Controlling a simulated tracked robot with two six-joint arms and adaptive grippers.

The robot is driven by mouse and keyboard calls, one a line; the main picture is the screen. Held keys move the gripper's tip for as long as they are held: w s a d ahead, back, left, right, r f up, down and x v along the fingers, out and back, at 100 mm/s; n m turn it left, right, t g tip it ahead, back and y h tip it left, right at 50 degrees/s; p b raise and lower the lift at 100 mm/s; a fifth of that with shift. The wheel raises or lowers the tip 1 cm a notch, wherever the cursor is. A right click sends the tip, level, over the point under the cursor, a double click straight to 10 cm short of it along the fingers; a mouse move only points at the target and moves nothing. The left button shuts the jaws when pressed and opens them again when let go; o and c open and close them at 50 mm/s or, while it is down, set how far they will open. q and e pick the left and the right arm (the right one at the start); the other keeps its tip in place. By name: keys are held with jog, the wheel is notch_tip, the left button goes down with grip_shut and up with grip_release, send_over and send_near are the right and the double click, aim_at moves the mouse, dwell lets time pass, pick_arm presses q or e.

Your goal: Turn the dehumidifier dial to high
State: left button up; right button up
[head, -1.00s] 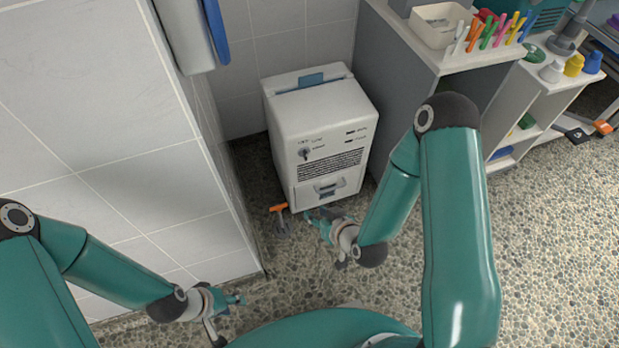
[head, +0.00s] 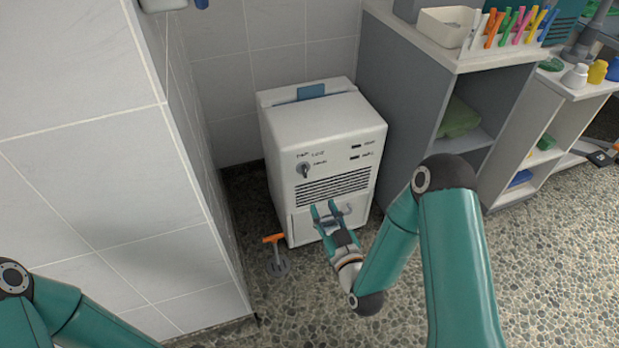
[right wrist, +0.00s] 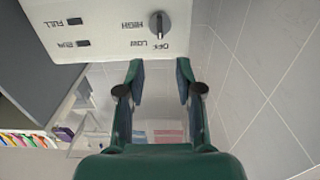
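The white dehumidifier (head: 320,130) stands on the pebbled floor by the tiled wall. Its dark dial (head: 304,170) is on the upper left of the front. In the right wrist view the panel is upside down, with the dial (right wrist: 159,25) near OFF, LOW and HIGH labels; I cannot tell its setting. My right gripper (head: 326,210) is open and empty, in front of the dehumidifier's lower front, below and right of the dial in the head view. The dial shows beyond the open fingertips (right wrist: 160,68) in the right wrist view, apart from them. My left gripper is out of view.
A tiled wall corner (head: 215,240) stands on the left. An orange-handled tool (head: 274,240) is at the dehumidifier's front left. Open floor lies at right.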

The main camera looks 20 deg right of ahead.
aim_at(306, 173)
jog(key=w+b, duration=0.1)
jog(key=w, duration=0.5)
jog(key=w+b, duration=0.1)
jog(key=w, duration=0.5)
jog(key=shift+w+a, duration=0.2)
jog(key=shift+w, duration=0.2)
